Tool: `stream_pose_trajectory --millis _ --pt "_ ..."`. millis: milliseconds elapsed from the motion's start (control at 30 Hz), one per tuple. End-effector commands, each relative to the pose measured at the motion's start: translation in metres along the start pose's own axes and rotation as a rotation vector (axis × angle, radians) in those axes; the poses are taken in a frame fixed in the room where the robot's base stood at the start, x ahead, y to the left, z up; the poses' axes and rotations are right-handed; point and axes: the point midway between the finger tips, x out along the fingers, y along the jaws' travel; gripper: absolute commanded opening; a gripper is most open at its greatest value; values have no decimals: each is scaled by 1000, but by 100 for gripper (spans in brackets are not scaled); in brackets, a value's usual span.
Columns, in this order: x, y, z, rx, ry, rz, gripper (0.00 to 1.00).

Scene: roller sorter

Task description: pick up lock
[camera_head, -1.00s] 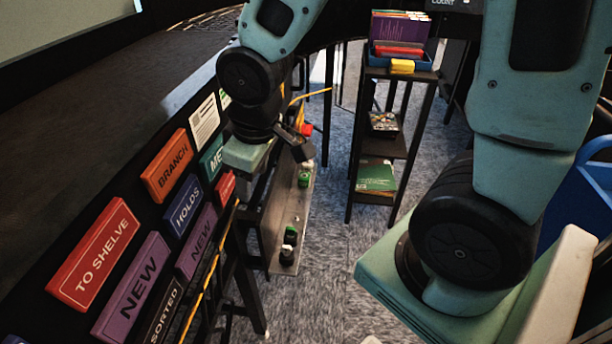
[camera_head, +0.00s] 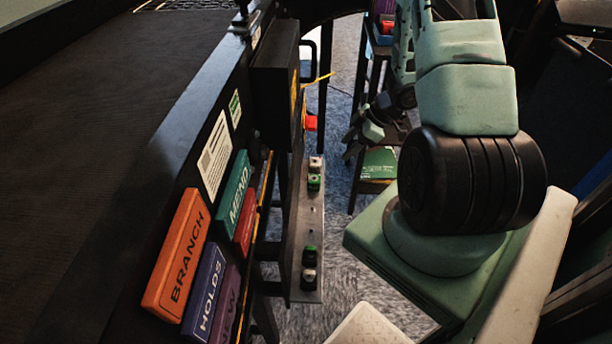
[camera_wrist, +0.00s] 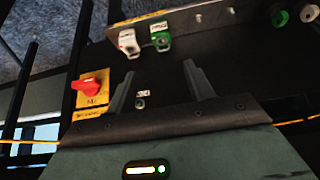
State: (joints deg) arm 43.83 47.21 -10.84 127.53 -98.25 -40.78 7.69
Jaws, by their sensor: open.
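Small lock-like pieces sit on a narrow metal panel (camera_head: 307,225). In the wrist view a white one (camera_wrist: 128,42) and a green one (camera_wrist: 160,38) hang side by side beyond the fingertips. In the head view a white one (camera_head: 315,163) and a green one (camera_head: 314,181) show near the panel's top. I cannot tell which is the lock meant. My gripper (camera_wrist: 157,78) is open and empty, its two fingers spread below these pieces and apart from them. It also shows in the head view (camera_head: 350,147), right of the panel.
A red rotary switch (camera_wrist: 90,87) on a yellow plate is left of my fingers. A dark box (camera_head: 275,85) stands above the panel. Coloured label blocks, including BRANCH (camera_head: 178,255), line the conveyor's side. A shelf stand with a green book (camera_head: 378,163) is behind my gripper.

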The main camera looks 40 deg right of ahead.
Motion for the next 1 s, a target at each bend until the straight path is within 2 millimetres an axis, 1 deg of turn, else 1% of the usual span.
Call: stream_pose_trajectory --millis 67,167,400,600,700,867,1000 --pt "5 -3 4 -1 8 -13 53" --pt "20 -4 4 -3 9 -16 53" --pt "70 -4 4 -2 8 -16 53" --pt "106 -4 3 -3 6 -14 53" --pt "117 -4 2 -4 7 -13 53" --pt "125 -4 2 -3 7 -12 53" --pt "144 -5 0 -3 6 -14 53"
